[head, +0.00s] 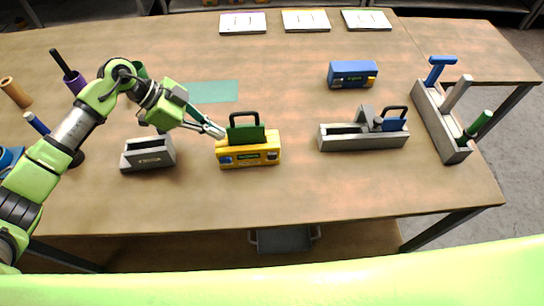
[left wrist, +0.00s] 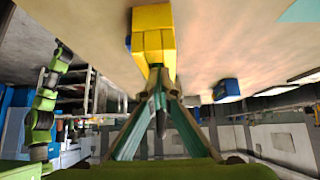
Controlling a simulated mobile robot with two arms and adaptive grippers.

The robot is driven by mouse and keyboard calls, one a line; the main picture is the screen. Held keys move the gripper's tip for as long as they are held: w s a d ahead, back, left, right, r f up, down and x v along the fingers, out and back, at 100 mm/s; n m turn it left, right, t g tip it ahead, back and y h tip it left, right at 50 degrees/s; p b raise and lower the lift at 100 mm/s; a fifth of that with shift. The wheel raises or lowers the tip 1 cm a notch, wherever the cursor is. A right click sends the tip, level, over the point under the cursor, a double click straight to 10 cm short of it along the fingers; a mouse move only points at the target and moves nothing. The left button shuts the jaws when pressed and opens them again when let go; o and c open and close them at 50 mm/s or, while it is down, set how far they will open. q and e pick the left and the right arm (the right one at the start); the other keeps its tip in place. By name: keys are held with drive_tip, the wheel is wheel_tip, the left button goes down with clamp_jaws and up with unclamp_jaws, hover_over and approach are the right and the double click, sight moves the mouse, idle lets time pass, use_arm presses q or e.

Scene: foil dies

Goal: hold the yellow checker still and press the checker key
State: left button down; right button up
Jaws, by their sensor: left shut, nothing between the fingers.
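The yellow checker (head: 235,162) stands on the table at the middle left. A green die (head: 246,134) with a black handle sits upright in its top. Its front has a dark display and a small blue spot (head: 226,160) at the left end; I cannot tell whether this is the key. My left gripper (head: 221,132) is shut and empty, its tips at the upper left of the checker. In the left wrist view the checker (left wrist: 153,18) lies just beyond the shut fingertips (left wrist: 158,72); I cannot tell whether they touch. My right gripper is not in view.
A grey holder (head: 148,153) stands left of the checker. A blue box (head: 351,73) stands behind right. A grey tray (head: 350,139) with a blue die is to the right, and a long rack (head: 437,118) with handles at the right edge. The front table strip is clear.

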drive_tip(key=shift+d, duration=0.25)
use_arm(q)
drive_tip(key=shift+f+b, duration=0.35)
drive_tip(key=shift+f, duration=0.5)
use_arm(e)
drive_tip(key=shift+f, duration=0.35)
use_arm(q)
drive_tip(key=shift+s+f, duration=0.15)
drive_tip(key=shift+f, duration=0.05)
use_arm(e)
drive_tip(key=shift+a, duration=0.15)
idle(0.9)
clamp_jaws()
